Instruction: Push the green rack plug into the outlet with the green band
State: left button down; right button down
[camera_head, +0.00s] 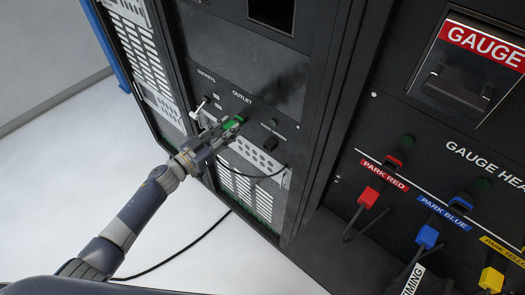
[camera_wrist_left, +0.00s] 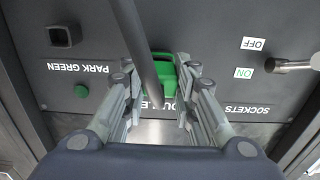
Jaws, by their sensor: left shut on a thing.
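The green plug (camera_head: 232,124) is at the "OUTLET" label on the left dark cabinet, and my left gripper (camera_head: 228,127) is shut on it. In the left wrist view the green plug (camera_wrist_left: 166,72) sits between the fingertips of the left gripper (camera_wrist_left: 162,88), close to the panel. A thick dark cable (camera_wrist_left: 136,40) crosses in front of it. The outlet and its green band are mostly hidden behind the plug and fingers; I cannot tell how deep the plug sits. My right gripper is in neither view.
The empty-looking PARK GREEN socket (camera_head: 270,145) is right of the outlet. A switch lever (camera_head: 201,105) stands out close to the left of my gripper. Red (camera_head: 368,197), blue (camera_head: 427,237) and yellow (camera_head: 491,279) plugs hang on the right cabinet. The floor at left is mostly clear.

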pick_arm(q)
jog(key=shift+w+d, duration=0.3)
jog(key=shift+w, duration=0.05)
dwell(1.0)
jog(key=c, duration=1.2)
grip_release()
jog(key=shift+w+d, duration=0.1)
jog(key=shift+d, duration=0.05)
jog(key=p+v, duration=0.2)
jog(key=v, duration=0.5)
jog(key=shift+p, duration=0.4)
